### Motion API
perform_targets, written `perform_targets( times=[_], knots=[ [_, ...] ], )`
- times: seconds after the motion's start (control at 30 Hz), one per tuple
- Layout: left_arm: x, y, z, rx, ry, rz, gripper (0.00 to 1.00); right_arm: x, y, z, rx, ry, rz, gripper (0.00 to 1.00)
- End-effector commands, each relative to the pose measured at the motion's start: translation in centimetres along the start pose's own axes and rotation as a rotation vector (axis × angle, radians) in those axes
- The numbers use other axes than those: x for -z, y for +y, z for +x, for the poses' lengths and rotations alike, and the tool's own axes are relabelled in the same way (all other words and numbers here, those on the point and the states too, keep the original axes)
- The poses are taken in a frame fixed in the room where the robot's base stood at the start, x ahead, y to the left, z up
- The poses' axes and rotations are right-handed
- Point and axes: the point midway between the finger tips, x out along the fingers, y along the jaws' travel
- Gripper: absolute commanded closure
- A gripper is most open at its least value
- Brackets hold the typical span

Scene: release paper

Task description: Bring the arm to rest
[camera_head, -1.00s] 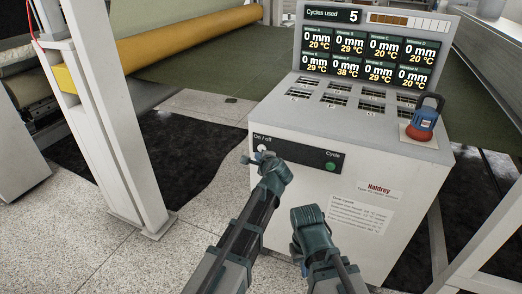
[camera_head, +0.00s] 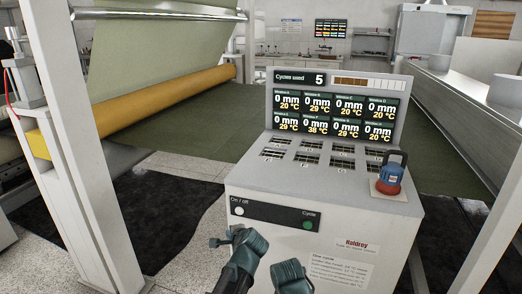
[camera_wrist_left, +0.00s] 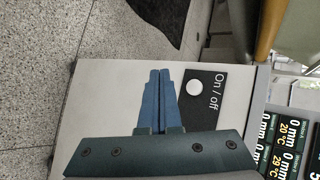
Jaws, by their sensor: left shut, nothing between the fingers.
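My left arm comes up from the bottom in the head view. Its gripper (camera_head: 224,239) is shut and empty, just below and in front of the black On / off panel of the white console (camera_head: 350,215). In the left wrist view its blue fingers (camera_wrist_left: 158,98) are together, beside the panel with its white button (camera_wrist_left: 194,88); they appear apart from it. My right gripper (camera_head: 290,274) is at the bottom of the head view, in front of the console. Its fingertips are not visible, so I cannot tell its opening.
The console has a green Cycle button (camera_head: 309,225), a display (camera_head: 333,115) and a blue-and-red object (camera_head: 390,174) on top. A white post (camera_head: 85,150) stands at left beside a yellow roller (camera_head: 170,108). Speckled floor (camera_head: 190,240) lies open left of the console.

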Motion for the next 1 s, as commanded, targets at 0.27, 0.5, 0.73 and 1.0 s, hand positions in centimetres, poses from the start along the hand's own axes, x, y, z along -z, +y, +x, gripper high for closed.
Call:
perform_targets(
  times=[0.27, 0.5, 0.73, 1.0],
  knots=[
    [-3.0, 2.5, -12.1, -0.411, -0.115, -0.420, 1.00, -0.7, 1.1, -11.3, 0.000, 0.000, 0.000, 1.00],
    [-4.3, 5.2, -21.9, -0.719, -0.273, -0.649, 1.00, -1.0, 1.7, -17.5, 0.000, 0.000, 0.001, 1.00],
    [-4.9, 6.4, -26.8, -0.862, -0.372, -0.729, 1.00, -1.2, 1.9, -19.7, 0.000, 0.000, 0.001, 1.00],
    [-4.9, 6.8, -27.2, -0.881, -0.387, -0.738, 1.00, -1.2, 1.9, -19.6, 0.000, 0.000, 0.001, 1.00]
  ],
)
